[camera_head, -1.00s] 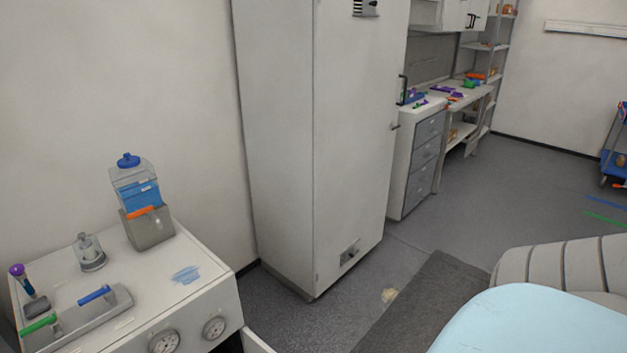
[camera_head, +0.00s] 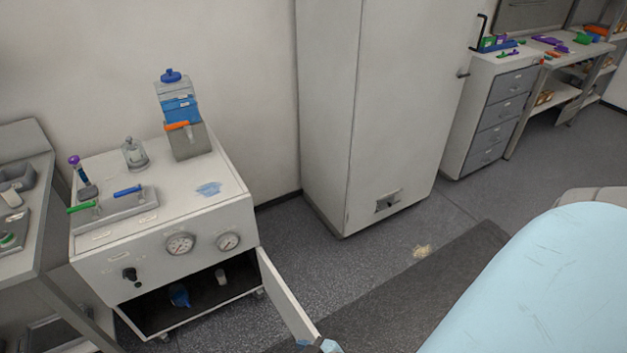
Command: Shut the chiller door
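The chiller (camera_head: 120,256) is a white cabinet on wheels at the left, with two round gauges and a black knob on its front. Its door (camera_head: 285,294) is hinged at the right side of the front and stands swung open toward me. The dark inside shows, with a blue item (camera_head: 179,296) and a small white item (camera_head: 221,279) in it. A small light-blue and grey part shows at the bottom edge by the door's free end; I cannot tell what it is.
A blue-lidded bottle (camera_head: 178,105) and small tools stand on the chiller top. A tall white cabinet (camera_head: 395,110) stands to its right, with drawers (camera_head: 500,115) and a bench beyond. A dark mat (camera_head: 400,290) lies on the floor. A bench stands at far left.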

